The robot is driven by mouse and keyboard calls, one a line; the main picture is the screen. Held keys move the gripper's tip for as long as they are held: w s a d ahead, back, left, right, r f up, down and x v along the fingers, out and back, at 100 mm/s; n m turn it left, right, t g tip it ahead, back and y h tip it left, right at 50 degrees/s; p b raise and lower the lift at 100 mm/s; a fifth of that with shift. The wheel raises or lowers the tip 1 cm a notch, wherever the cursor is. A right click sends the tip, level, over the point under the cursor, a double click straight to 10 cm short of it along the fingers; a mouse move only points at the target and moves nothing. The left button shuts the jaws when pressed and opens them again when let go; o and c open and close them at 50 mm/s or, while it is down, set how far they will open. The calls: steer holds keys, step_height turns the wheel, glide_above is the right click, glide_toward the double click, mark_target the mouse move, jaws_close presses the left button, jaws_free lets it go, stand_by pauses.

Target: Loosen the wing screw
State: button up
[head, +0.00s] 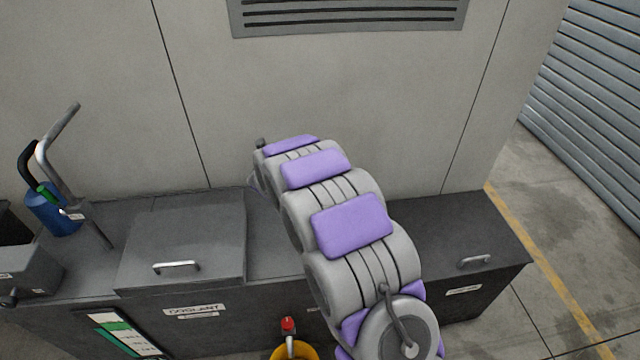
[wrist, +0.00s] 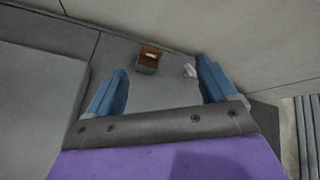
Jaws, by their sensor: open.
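In the wrist view, my gripper (wrist: 162,68) is open, with its two blue fingers wide apart and nothing between them. Beyond the fingertips, on the dark grey top, a small pale metal piece (wrist: 190,70) shows near the right finger. It may be the wing screw, but it is too small to tell. In the head view my arm hides this area and most of the gripper.
The long dark cabinet has a raised lid (head: 190,235) with a handle. A blue canister (head: 52,210) and a bent metal lever (head: 60,165) stand at its left. A wall (head: 330,90) rises close behind. A yellow object (head: 290,351) with a red-tipped part is in front. Open floor lies right.

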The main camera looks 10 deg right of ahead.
steer(key=w+d+f+m+h, duration=0.1)
steer(key=d+f+m+h, duration=0.25)
steer(key=f+m, duration=0.3)
steer(key=d+f+m+h, duration=0.2)
steer(key=f+m+h, duration=0.2)
steer(key=f+m, duration=0.3)
steer(key=shift+n, duration=0.25)
steer(key=b+x, duration=0.1)
steer(key=x, duration=0.4)
steer(key=b+x, duration=0.1)
steer(key=x, duration=0.4)
steer(key=b+x, duration=0.2)
steer(key=x, duration=0.4)
steer(key=shift+s+a+f, duration=0.1)
steer(key=shift+a+f, duration=0.05)
steer(key=shift+f, duration=0.25)
steer(key=shift+w+d+f+y, duration=0.25)
steer(key=shift+w+d+f, duration=0.05)
steer(key=shift+w, duration=0.15)
steer(key=shift+w+d, duration=0.15)
steer(key=shift+w, duration=0.15)
steer(key=c, duration=1)
